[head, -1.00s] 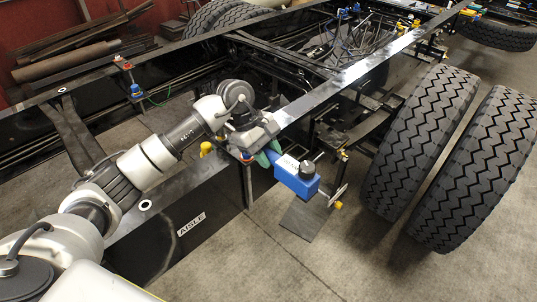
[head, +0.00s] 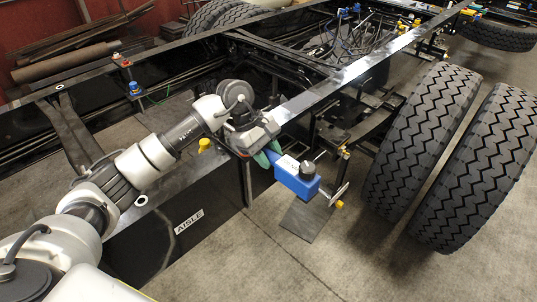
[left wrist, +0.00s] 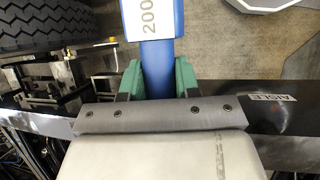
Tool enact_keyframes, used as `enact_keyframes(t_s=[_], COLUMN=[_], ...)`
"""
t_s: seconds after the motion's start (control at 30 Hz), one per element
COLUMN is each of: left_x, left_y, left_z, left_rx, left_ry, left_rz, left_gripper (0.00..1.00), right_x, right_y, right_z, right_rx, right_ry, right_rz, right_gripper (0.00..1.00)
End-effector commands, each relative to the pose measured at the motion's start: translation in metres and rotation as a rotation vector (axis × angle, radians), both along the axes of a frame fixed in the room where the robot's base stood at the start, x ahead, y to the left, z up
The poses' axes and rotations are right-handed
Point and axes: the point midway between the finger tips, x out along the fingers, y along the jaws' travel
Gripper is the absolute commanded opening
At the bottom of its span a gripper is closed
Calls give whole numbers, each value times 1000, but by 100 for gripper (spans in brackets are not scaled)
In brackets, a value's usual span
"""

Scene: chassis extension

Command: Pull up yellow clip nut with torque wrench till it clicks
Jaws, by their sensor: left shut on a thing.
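The torque wrench (head: 303,188) is a blue tool with a white label and a black round cap. My left gripper (head: 266,156), with green finger pads, is shut on its blue handle beside the black frame rail. In the left wrist view the green pads (left wrist: 158,78) clasp both sides of the blue handle (left wrist: 162,58), marked "200". A small yellow nut-like piece (head: 340,204) shows just past the wrench's outer end, by a metal bar. I cannot tell whether the wrench touches it. Another yellow piece (head: 204,144) is on the rail left of the gripper. My right gripper is not in view.
Two large tires (head: 425,130) stand right of the wrench. The long black chassis rail (head: 345,75) runs diagonally beside the gripper. A red-and-blue fitting (head: 135,87) sits on the far rail. Open concrete floor (head: 350,255) lies in front.

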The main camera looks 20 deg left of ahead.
Motion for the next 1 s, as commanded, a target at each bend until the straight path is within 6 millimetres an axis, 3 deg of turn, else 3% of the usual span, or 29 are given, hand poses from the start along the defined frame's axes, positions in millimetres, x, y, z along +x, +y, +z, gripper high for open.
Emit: enact_keyframes(t_s=[1.0], left_x=[-2], left_y=[-1], left_z=[-6], left_rx=[-4], left_ry=[12], left_rz=[-3], left_gripper=[0], right_x=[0], right_y=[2], right_z=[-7], right_rx=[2], right_ry=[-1], right_rz=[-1], right_gripper=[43])
